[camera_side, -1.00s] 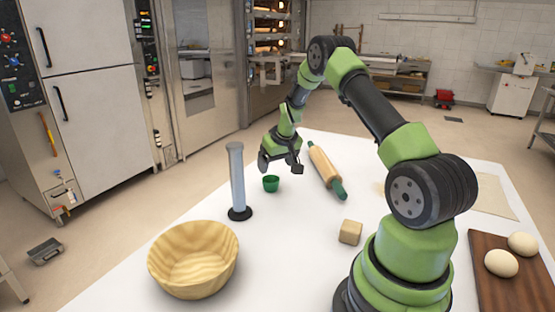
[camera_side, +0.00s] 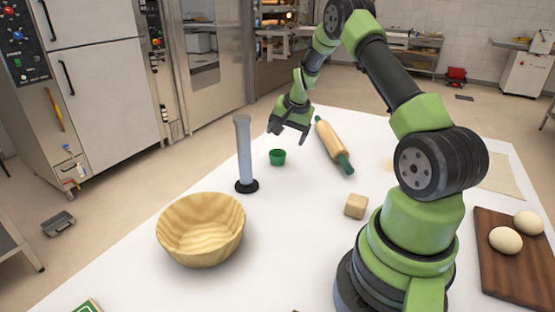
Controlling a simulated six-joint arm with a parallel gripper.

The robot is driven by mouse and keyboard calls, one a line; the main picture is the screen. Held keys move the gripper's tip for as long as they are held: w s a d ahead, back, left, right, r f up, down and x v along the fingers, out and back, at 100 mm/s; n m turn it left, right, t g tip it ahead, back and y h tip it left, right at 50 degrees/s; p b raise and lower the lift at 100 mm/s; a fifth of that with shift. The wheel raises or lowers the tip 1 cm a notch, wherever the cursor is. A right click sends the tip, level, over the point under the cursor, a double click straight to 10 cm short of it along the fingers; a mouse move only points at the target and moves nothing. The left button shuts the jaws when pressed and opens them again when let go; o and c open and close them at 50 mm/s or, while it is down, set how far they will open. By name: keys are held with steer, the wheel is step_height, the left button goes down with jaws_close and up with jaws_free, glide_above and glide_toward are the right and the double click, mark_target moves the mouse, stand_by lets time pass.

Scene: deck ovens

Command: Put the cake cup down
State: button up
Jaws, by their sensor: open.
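The cake cup (camera_side: 278,158) is a small green cup. It stands upright on the white table, near the far left edge. My gripper (camera_side: 288,137) is open and empty, above and slightly to the right of the cup. A gap shows between the fingers and the cup, so they are apart. Nothing hides the cup.
A wooden bowl (camera_side: 201,230), a small tan block (camera_side: 356,206) and a board (camera_side: 510,272) with dough balls are nearer.

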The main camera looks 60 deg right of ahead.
mark_target(278, 153)
steer(key=f+m, duration=0.1)
steer(key=m, duration=0.6)
steer(key=f+m, duration=0.1)
steer(key=m, duration=0.6)
steer(key=w+d+f+m+y, duration=0.1)
steer(key=f+m, duration=0.1)
steer(key=m, duration=0.6)
steer(key=shift+w+t, duration=0.1)
steer(key=shift+t, duration=0.2)
steer(key=shift+w+x, duration=0.15)
steer(key=shift+x, duration=1.25)
steer(key=shift+w+x, duration=0.1)
steer(key=shift+x, duration=1.3)
steer(key=shift+d+r, duration=0.15)
steer(key=c, duration=1.1)
steer(key=shift+o, duration=0.2)
steer(key=shift+r, duration=0.1)
